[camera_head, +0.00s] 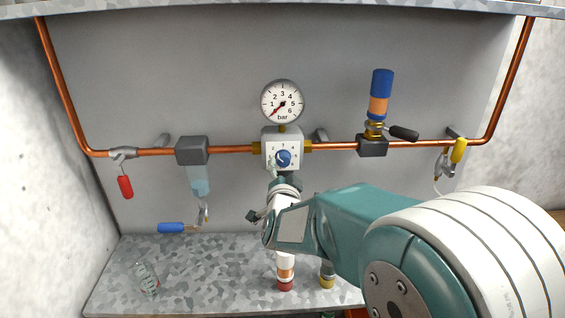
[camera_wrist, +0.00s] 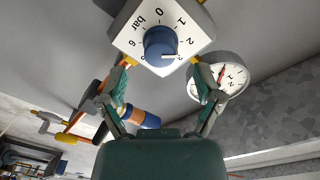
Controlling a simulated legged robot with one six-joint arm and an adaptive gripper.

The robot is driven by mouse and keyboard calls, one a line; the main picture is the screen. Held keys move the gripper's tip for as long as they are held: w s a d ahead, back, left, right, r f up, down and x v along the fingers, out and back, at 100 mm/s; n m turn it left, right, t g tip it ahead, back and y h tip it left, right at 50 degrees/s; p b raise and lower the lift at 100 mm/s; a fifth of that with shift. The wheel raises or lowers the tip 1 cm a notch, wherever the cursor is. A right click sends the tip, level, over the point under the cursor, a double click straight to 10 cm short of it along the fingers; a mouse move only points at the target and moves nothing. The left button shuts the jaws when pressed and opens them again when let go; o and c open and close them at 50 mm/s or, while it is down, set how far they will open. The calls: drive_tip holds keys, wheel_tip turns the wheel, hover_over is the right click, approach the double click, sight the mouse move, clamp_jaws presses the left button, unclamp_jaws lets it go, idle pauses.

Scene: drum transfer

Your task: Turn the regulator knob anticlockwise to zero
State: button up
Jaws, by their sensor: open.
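The blue regulator knob (camera_head: 284,158) sits on a white square dial plate on the pipe, below a round gauge (camera_head: 282,101). The gauge's red needle points to the lower left, near its low end.
A copper pipe (camera_head: 230,150) runs across the grey panel. A red-handled valve (camera_head: 125,186) and filter bowl (camera_head: 199,180) are at left. A blue-orange cylinder (camera_head: 380,95) with a black lever (camera_head: 404,133) is at right.

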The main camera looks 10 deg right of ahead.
sight(283, 163)
drive_tip(key=shift+x, duration=2.2)
drive_tip(key=c, duration=1.2)
